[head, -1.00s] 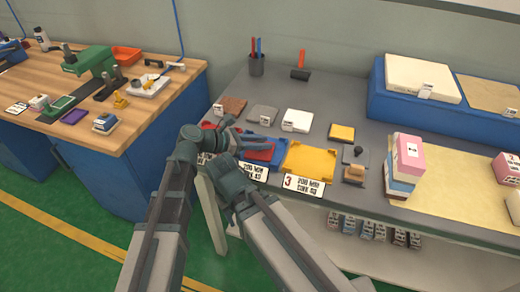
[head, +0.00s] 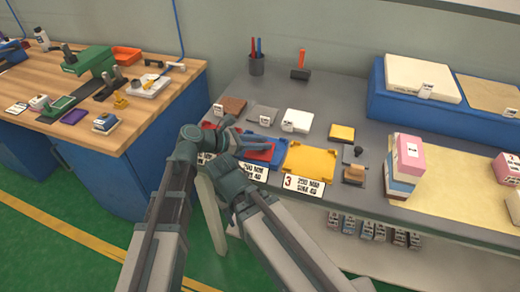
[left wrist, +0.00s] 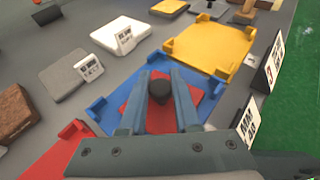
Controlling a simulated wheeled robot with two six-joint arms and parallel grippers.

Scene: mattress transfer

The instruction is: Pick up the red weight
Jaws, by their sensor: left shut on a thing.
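The red weight (left wrist: 160,121) is a flat red square with a dark knob on top in the left wrist view. It lies within the blue tray (left wrist: 102,82). My left gripper (left wrist: 160,86) is shut on the knob, one finger on each side. In the head view the left gripper (head: 232,140) reaches over the front edge of the bench, and the red weight (head: 262,153) shows partly behind it on the blue tray (head: 283,146). I cannot tell whether the weight is clear of the tray. My right gripper is not in view.
A yellow tray (head: 308,159) sits right of the blue one, and a red tray (left wrist: 58,152) lies left. Number signs (head: 302,186) stand along the front edge. Several flat pieces, such as a white block (head: 298,120), lie behind. A stacked pile (head: 405,165) stands farther right.

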